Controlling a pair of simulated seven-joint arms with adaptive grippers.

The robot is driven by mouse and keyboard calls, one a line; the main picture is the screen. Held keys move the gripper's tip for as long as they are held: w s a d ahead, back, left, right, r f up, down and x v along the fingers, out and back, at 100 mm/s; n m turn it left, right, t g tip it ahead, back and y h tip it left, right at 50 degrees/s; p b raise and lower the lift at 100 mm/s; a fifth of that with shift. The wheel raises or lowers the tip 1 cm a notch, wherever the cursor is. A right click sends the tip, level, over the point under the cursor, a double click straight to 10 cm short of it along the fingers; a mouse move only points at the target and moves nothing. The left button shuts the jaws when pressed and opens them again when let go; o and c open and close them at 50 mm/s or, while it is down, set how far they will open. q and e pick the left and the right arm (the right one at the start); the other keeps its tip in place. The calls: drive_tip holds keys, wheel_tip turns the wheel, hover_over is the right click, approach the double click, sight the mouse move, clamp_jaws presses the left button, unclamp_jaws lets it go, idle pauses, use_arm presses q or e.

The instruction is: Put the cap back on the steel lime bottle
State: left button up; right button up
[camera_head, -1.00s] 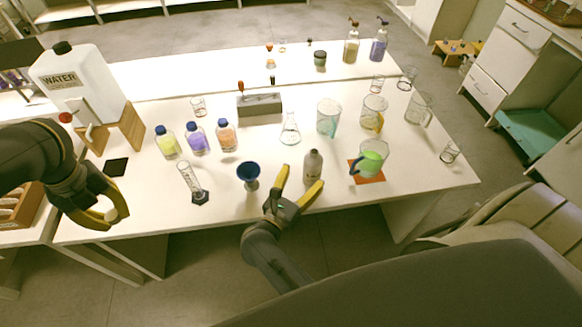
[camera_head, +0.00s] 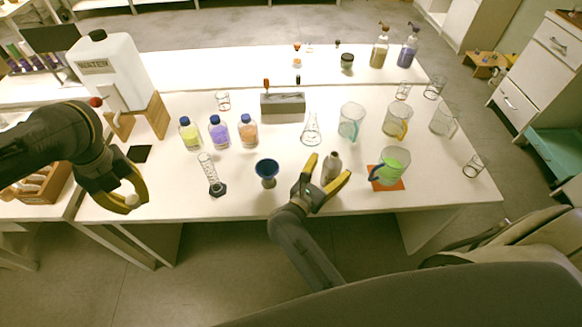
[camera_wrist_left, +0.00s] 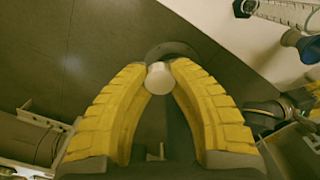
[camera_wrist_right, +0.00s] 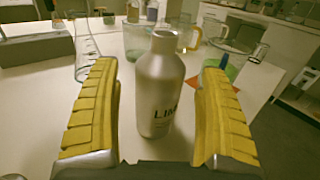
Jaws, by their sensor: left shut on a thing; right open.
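The steel lime bottle (camera_head: 332,167) stands upright on the white table near its front edge. In the right wrist view the bottle (camera_wrist_right: 160,95) shows part of a "LIME" label and a bare neck with no cap on it. My right gripper (camera_head: 330,164) is open, with its yellow fingers on either side of the bottle; gaps show between fingers and bottle in the right wrist view. My left gripper (camera_head: 133,204) is far to the left at the table's front edge. It is shut on a small white cap (camera_wrist_left: 160,78), held between the fingertips.
A blue funnel (camera_head: 266,170) and a graduated cylinder (camera_head: 211,175) stand left of the bottle. A beaker of green liquid (camera_head: 390,167) on an orange mat stands close on its right. A flask (camera_head: 311,130) is behind. Table between left gripper and cylinder is mostly clear.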

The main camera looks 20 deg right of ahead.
sight(333, 161)
drive_tip(key=shift+x, duration=1.05)
drive_tip(key=shift+c, duration=0.2)
drive_tip(key=c, duration=1.4)
drive_tip(key=shift+r, duration=0.1)
drive_tip(key=shift+r, duration=0.4)
drive_tip(key=shift+s+a+r, duration=0.1)
drive_tip(key=shift+s+r, duration=0.1)
drive_tip(key=shift+r, duration=0.4)
drive_tip(key=shift+s+a+r, duration=0.1)
drive_tip(key=shift+s+r, duration=0.1)
drive_tip(key=shift+r, duration=0.45)
drive_tip(key=s+a, duration=0.2)
drive_tip(key=s, duration=0.6)
drive_tip(key=s+a, duration=0.2)
drive_tip(key=s, duration=0.6)
drive_tip(key=shift+s+a, duration=0.25)
drive_tip(key=shift+a, duration=0.1)
